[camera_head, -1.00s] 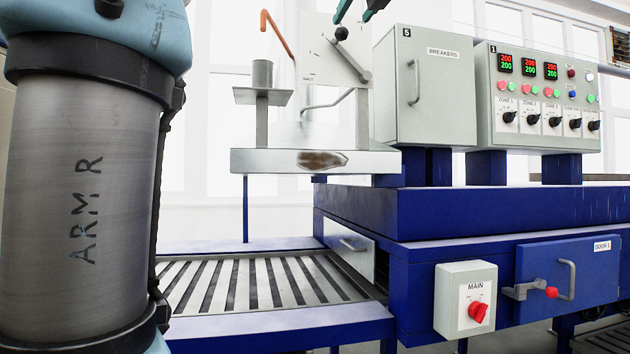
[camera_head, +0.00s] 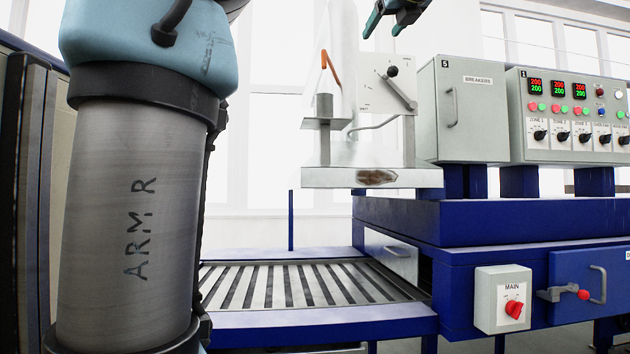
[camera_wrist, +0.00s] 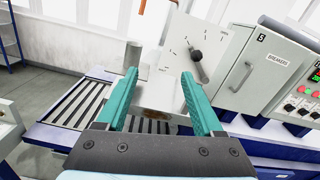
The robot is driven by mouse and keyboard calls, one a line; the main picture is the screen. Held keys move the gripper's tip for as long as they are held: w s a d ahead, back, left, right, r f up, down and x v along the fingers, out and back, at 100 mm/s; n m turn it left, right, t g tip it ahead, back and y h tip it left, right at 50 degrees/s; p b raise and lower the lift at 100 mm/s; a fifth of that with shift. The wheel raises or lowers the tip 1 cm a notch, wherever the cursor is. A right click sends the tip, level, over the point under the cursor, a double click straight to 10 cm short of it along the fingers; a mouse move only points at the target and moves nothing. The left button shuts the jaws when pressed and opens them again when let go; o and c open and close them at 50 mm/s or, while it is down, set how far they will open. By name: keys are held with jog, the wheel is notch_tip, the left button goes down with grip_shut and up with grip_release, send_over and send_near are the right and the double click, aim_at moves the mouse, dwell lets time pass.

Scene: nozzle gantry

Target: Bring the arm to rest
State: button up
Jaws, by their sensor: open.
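My gripper (camera_head: 388,22) shows at the top edge of the head view, raised above the nozzle stand and left of the breakers cabinet. In the wrist view its two green fingers (camera_wrist: 160,100) are spread apart with nothing between them. Beyond the fingers is the white lever plate (camera_wrist: 196,60) with its black-knobbed lever, which also shows in the head view (camera_head: 388,84). The fingers look apart from the plate. My grey arm link marked ARM R fills the left of the head view.
The breakers cabinet (camera_head: 462,112) and the zone control panel (camera_head: 570,118) stand on the blue machine (camera_head: 470,220). A slatted conveyor (camera_head: 300,286) runs below the white stand shelf (camera_head: 330,178). A MAIN switch box (camera_head: 503,299) is on the front. The air left of the stand looks clear.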

jog(key=w+d+f+m+t+h, duration=0.15)
jog(key=w+f+m+h, duration=0.35)
jog(key=w+f+m, duration=1.1)
jog(key=s+a+f+m+g+h, duration=0.1)
jog(key=a+f+m+g, duration=0.15)
jog(key=f+m, duration=0.65)
jog(key=s+a+f+m+g+h, duration=0.1)
jog(key=f+m+g, duration=0.3)
jog(key=f, duration=0.9)
jog(key=s+a+f+m+g+y, duration=0.1)
jog(key=s+a+f+m+g, duration=0.25)
jog(key=f, duration=0.65)
jog(key=s+a+f+m+g+y, duration=0.15)
jog(key=s+a+f+m, duration=0.3)
jog(key=f, duration=0.55)
jog(key=s+a+f+m+g+y, duration=0.1)
jog(key=s+a+f+m+g, duration=0.1)
jog(key=s+a+f, duration=0.3)
jog(key=s+a+f+m+g+y, duration=0.1)
jog(key=s+a+f+g, duration=0.3)
jog(key=s, duration=0.6)
notch_tip(320, 180, down, 2)
jog(key=shift+s+a+f+m, duration=0.15)
jog(key=shift+s+a+m, duration=0.25)
jog(key=shift+a, duration=0.4)
